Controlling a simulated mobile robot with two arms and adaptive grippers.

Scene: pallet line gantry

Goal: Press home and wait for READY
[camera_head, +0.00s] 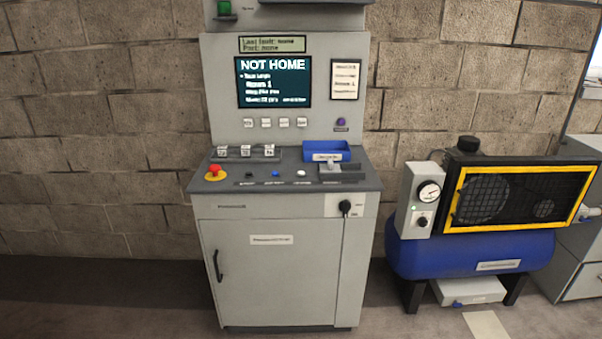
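A grey control cabinet stands against the wall, with a dark screen (274,82) reading "NOT HOME". A small display (272,44) above it reads "Last fault: none". On the sloping console (255,182) are a red mushroom button (214,170) on a yellow base, a blue button (276,174) and a white button (301,173). The labels below these buttons are too small to read, so I cannot tell which one is home. A row of small grey keys (266,123) sits under the screen. Neither of my grippers is in view.
A blue tray (327,151) and several small labelled blocks (245,151) sit at the console's back. A blue compressor (470,254) with a yellow-framed guard (520,193) stands to the right. The floor in front of the cabinet is clear where visible.

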